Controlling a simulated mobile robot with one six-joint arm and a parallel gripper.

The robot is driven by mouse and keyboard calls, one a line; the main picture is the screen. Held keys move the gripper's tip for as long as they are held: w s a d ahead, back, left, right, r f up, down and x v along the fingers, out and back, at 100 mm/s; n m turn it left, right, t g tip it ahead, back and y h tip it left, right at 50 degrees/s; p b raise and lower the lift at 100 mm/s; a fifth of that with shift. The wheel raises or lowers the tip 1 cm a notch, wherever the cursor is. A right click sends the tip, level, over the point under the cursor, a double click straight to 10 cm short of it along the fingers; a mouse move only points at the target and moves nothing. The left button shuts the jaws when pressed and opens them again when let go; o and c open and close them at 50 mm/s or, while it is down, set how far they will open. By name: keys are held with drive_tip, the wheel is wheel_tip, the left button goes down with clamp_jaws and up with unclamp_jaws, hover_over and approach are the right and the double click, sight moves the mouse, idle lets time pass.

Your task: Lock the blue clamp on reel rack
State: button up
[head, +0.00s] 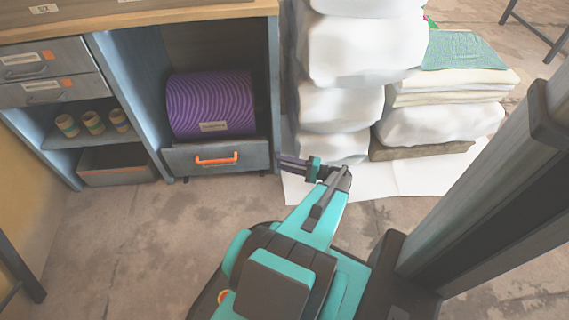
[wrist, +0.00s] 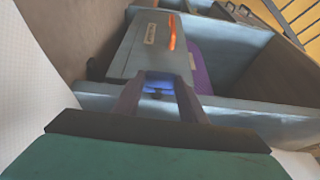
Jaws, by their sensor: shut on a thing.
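A blue clamp (wrist: 158,82) shows between my fingers in the wrist view, at the edge of the cabinet. My gripper (wrist: 158,92) is shut on it. In the head view my gripper (head: 284,160) reaches the right post of the cabinet, level with the orange-handled drawer; the clamp cannot be made out there. The reel rack seems to be the cabinet bay (head: 272,90) holding a purple patterned reel (head: 210,100) with a pale label. A sliver of the purple reel (wrist: 200,70) shows in the wrist view. My fingers hide much of the clamp, so its lock position cannot be told.
Below the reel is a grey drawer (head: 216,158) with an orange handle. Small rolls (head: 92,122) sit on a left shelf. Floor in front of the cabinet is clear.

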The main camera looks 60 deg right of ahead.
drive_tip(key=o, duration=1.1)
drive_tip(key=shift+c, duration=0.2)
drive_tip(key=p+v, duration=0.4)
drive_tip(key=v, duration=0.9)
drive_tip(key=shift+s+d, duration=0.2)
drive_tip(key=shift+s, duration=0.15)
